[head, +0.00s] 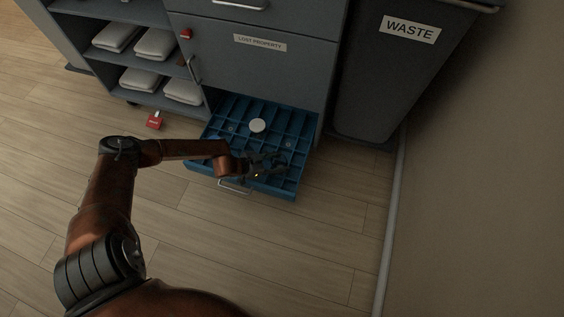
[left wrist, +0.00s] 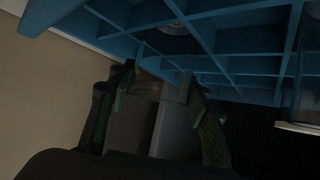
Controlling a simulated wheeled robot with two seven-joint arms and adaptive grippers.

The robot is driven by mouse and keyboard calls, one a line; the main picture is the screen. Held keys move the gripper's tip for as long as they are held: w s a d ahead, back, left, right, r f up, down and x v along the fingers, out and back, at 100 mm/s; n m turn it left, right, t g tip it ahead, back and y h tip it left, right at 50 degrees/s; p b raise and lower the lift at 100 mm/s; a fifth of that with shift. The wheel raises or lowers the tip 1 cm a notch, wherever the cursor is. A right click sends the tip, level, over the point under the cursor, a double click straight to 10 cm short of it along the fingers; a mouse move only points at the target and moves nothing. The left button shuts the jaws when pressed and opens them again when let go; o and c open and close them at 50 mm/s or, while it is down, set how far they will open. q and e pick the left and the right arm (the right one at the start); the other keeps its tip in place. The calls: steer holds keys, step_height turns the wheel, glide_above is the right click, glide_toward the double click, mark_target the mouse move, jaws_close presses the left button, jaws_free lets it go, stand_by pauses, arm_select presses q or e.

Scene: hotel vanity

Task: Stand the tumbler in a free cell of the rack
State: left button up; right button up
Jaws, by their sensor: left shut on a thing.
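The rack (head: 303,157) is a blue grid of open cells in the pulled-out bottom drawer; its cell walls fill the top of the left wrist view (left wrist: 237,63). My left gripper (head: 268,165) is over the front right part of the rack. In the left wrist view its fingers (left wrist: 160,86) are shut on a dim, see-through thing, apparently the tumbler (left wrist: 157,93). Its outline is hard to make out, and I cannot tell whether its base is inside a cell. In the head view the gripper largely hides it. My right gripper is not in view.
A white round-topped object (head: 257,125) stands in a rear cell of the rack. Small clear round things show in other cells, one at the left (head: 231,127). A waste bin (head: 375,75) stands right of the drawer. A red padlock-like item (head: 155,120) lies on the floor.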

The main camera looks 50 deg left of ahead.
arm_select(q)
steer(key=shift+r, duration=0.1)
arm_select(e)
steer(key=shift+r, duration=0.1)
arm_select(q)
steer(key=o, duration=1.3)
steer(key=shift+s+r, duration=0.15)
steer(key=shift+r, duration=0.05)
steer(key=p+v, duration=0.7)
steer(key=v, duration=0.4)
steer(key=shift+s+r+p, duration=0.1)
steer(key=shift+s+p, duration=0.15)
steer(key=shift+p, duration=0.1)
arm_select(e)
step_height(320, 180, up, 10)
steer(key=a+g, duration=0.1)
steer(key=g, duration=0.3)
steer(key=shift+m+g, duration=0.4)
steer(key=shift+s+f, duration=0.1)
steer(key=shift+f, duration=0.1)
